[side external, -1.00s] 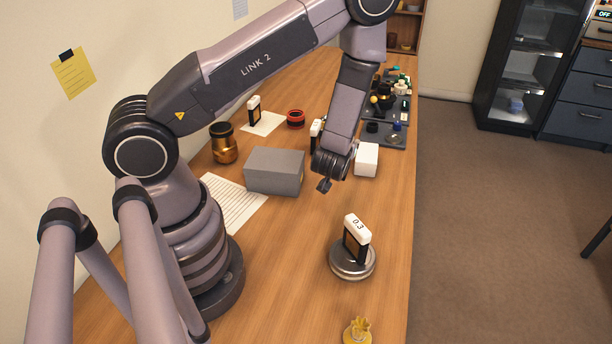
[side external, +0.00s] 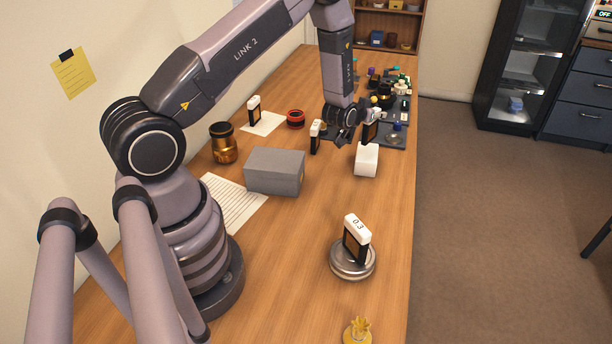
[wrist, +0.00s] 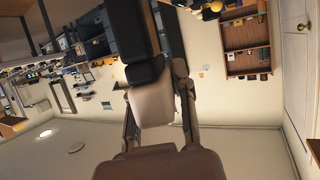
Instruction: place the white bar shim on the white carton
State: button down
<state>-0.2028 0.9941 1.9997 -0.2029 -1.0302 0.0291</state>
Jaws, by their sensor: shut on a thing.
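My gripper (side external: 360,130) is shut on a bar shim (side external: 371,131) with a dark body and a whitish end. In the wrist view the shim's white end (wrist: 153,103) sits between my fingers, with its black part beyond. The white carton (side external: 367,161) stands upright on the table at the right edge. The held shim is above and just behind the carton in the side view; I cannot tell whether they touch.
Similar shims stand on a round metal tin (side external: 352,262), on a paper sheet (side external: 262,124), and beside my gripper (side external: 315,137). A grey box (side external: 274,171) is left of the carton. Small parts crowd dark trays (side external: 391,138) behind.

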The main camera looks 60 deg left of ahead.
aim_at(375, 124)
jog(key=shift+f, duration=1.7)
jog(key=shift+f, duration=0.15)
jog(key=c, duration=0.9)
grip_release()
jog(key=shift+c, duration=0.2)
jog(key=shift+r, duration=0.2)
jog(key=v, duration=1.2)
